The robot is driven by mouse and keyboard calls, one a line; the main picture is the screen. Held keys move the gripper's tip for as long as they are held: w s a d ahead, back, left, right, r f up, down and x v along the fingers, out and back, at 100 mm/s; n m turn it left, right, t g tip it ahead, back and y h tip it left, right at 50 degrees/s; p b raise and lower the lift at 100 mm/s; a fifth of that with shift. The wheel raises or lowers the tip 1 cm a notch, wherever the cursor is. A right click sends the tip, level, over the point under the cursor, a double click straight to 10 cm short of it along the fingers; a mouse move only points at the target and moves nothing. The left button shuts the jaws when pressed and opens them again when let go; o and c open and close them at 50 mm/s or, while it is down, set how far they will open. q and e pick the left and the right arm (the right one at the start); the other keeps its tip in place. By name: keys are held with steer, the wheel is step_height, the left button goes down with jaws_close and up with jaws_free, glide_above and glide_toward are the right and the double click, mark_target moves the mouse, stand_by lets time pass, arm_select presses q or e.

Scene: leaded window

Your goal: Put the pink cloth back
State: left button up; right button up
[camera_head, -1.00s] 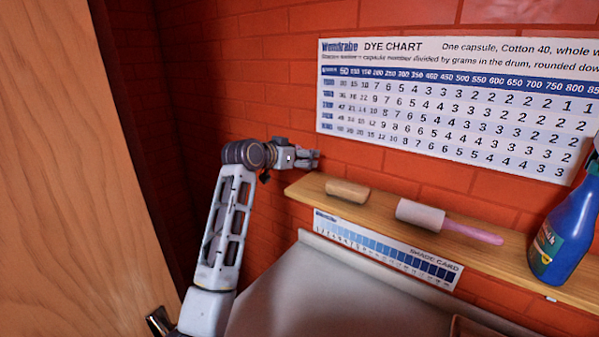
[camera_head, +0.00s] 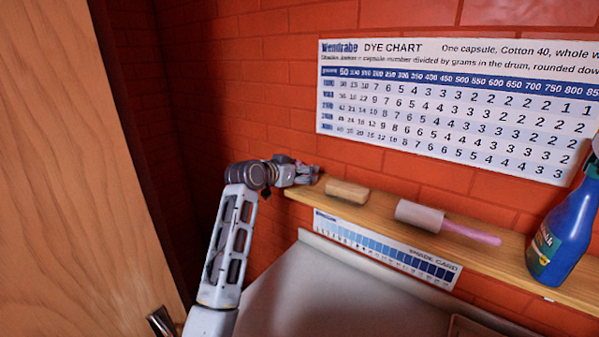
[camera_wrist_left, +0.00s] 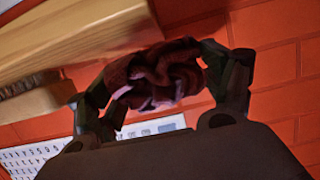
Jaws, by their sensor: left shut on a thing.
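The pink cloth (camera_wrist_left: 165,75) is a crumpled, dark dusky-pink bundle in the left wrist view. My left gripper (camera_wrist_left: 168,88) is shut on it, with one finger on each side. In the head view my left gripper (camera_head: 308,173) is at the left end of the wooden shelf (camera_head: 400,222), close to the wall. The cloth is mostly hidden there by the gripper. The shelf edge also shows beside the cloth in the left wrist view (camera_wrist_left: 75,45). I cannot tell whether the cloth touches the shelf. My right gripper is out of view.
A dye chart (camera_head: 450,105) hangs above and a shade card (camera_head: 385,250) below. A wooden door (camera_head: 75,180) is at the left.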

arm_select(q)
steer(key=shift+f, duration=0.35)
steer(key=shift+f, duration=0.2)
steer(key=o, duration=0.6)
steer(key=shift+o, duration=0.2)
steer(key=shift+r, duration=0.2)
steer(key=b+v, duration=0.2)
steer(key=v, duration=1)
steer(key=shift+f, duration=0.15)
stand_by(0.4)
